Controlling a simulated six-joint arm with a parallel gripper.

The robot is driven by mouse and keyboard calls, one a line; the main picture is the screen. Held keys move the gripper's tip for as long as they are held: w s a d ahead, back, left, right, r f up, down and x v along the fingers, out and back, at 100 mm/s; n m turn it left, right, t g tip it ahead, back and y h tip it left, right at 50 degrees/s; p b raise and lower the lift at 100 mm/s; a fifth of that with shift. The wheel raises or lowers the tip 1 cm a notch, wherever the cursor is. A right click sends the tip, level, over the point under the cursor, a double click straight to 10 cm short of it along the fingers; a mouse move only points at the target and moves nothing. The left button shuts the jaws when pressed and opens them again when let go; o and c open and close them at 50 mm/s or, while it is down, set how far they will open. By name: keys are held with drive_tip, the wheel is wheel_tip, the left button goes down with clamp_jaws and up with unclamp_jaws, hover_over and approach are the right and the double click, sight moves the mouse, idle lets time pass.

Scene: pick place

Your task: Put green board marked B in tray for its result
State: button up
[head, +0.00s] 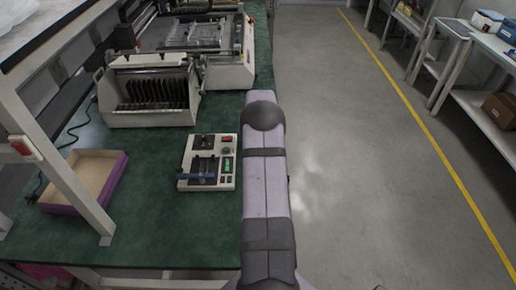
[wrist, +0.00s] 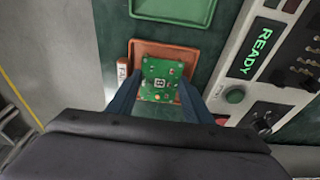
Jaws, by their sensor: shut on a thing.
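In the wrist view, my gripper (wrist: 160,96) is shut on a green board (wrist: 161,72), with a dark blue finger on either side of it. The board has a square white marking in its middle, too small to read surely as B. It is held over an orange-red tray (wrist: 186,50); the height between them is hard to tell. A white label on the tray's left side starts with what looks like "FA". A green tray (wrist: 175,18) lies beyond it, its visible part empty. In the head view, my arm hides the gripper, board and both trays.
A tester (wrist: 236,75) with a lit "READY" display stands just right of the trays; it also shows in the head view (head: 208,163). A purple-rimmed box (head: 119,180) and a slotted rack (head: 150,110) are on the green table. Open floor lies right.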

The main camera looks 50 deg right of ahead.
drive_tip(key=shift+f, duration=0.1)
drive_tip(key=o, duration=0.6)
